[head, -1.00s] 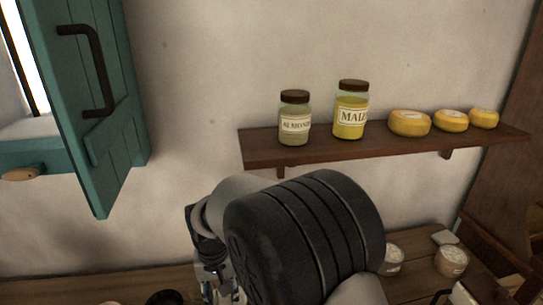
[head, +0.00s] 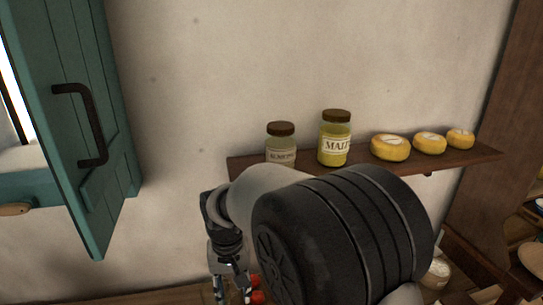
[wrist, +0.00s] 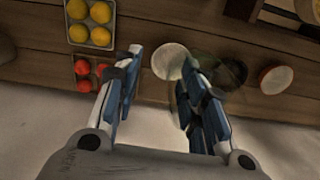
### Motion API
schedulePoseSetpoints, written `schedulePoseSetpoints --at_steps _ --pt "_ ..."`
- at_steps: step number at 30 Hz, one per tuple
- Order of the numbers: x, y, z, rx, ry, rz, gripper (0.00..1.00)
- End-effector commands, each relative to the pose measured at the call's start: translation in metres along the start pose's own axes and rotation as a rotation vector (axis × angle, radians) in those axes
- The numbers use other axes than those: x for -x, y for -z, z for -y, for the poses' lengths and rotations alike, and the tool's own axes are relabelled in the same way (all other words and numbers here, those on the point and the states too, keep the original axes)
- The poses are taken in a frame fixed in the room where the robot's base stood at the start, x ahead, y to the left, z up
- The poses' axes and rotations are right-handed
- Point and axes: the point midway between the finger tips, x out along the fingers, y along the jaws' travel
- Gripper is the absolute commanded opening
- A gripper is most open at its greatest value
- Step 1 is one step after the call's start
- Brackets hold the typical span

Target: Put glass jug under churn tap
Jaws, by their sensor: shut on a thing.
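My gripper (wrist: 160,62) shows from above in the wrist view, its two fingers set apart around something. A faint greenish see-through shape, which looks like the glass jug (wrist: 208,48), shows by the right finger; its outline is hard to make out. In the head view my gripper (head: 232,292) points down at the bottom edge, left of my dark arm joint, and what it holds cannot be made out there. The churn and its tap do not show clearly in either view.
Below lies a wooden plank surface (wrist: 140,18) with a crate of yellow fruit (wrist: 68,32), red tomatoes (wrist: 84,84), a pale round thing (wrist: 170,62) and a red-rimmed bowl (wrist: 276,78). A wall shelf (head: 455,158) with jars and cheeses is behind my arm. A teal shutter (head: 105,185) hangs at left.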

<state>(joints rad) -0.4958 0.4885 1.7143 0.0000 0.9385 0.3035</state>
Motion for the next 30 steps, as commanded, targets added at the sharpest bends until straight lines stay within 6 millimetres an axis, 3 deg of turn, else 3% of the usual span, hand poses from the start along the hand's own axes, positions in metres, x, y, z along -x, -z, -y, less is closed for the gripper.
schedulePoseSetpoints --at_steps 7,12,15,21,30 --pt "-0.055 -0.009 -0.092 -0.08 -0.001 0.003 0.02" --pt "-0.095 -0.03 -0.16 -0.137 0.0 0.003 0.03" --pt "-0.111 -0.044 -0.187 -0.162 0.0 0.003 0.03" --pt "-0.128 -0.062 -0.217 -0.189 0.0 0.0 0.03" --pt "-0.13 -0.066 -0.222 -0.192 0.0 -0.001 0.02"
